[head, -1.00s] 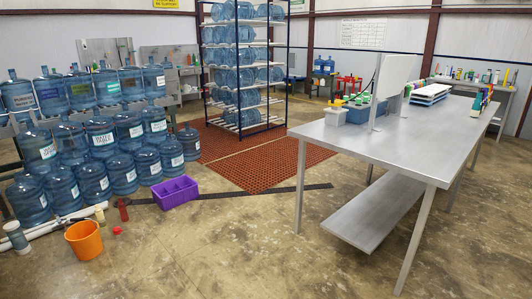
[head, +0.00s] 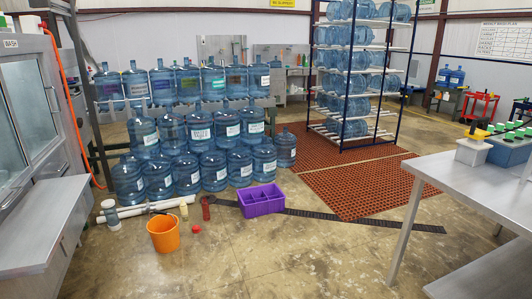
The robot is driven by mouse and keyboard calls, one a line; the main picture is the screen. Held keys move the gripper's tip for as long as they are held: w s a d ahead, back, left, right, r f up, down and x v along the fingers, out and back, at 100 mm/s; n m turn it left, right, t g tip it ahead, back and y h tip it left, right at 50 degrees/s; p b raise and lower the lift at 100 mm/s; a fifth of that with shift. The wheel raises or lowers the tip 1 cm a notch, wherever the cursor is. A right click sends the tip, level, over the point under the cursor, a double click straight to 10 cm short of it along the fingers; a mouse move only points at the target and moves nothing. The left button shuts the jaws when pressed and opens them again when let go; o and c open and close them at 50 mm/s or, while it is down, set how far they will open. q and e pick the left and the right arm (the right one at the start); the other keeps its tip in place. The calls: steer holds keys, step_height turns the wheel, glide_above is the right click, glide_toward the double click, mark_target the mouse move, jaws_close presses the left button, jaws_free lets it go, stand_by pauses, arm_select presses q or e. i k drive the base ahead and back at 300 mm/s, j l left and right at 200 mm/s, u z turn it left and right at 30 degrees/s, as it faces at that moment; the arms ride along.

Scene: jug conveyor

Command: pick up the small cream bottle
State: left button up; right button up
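A small cream bottle (head: 184,211) stands upright on the floor in the head view, left of the middle. It is in front of the rows of blue water jugs, between the white pipes and a dark red bottle (head: 206,208). An orange bucket (head: 163,236) stands in front of it and to its left. Neither of my grippers shows in this view.
A purple crate (head: 262,203) and a small red object (head: 196,229) are on the floor nearby. White pipes (head: 135,211) and a grey-white container (head: 110,217) lie left. A steel table (head: 470,185) stands right, a wash cabinet (head: 40,215) left. The floor in front is clear.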

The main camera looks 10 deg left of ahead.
mark_target(184, 207)
steer(key=i+j+u, duration=0.25)
steer(key=i+u, duration=0.25)
steer(key=i, duration=0.35)
steer(key=i+l+u, duration=0.15)
steer(key=i+u, duration=0.35)
steer(key=i, duration=0.35)
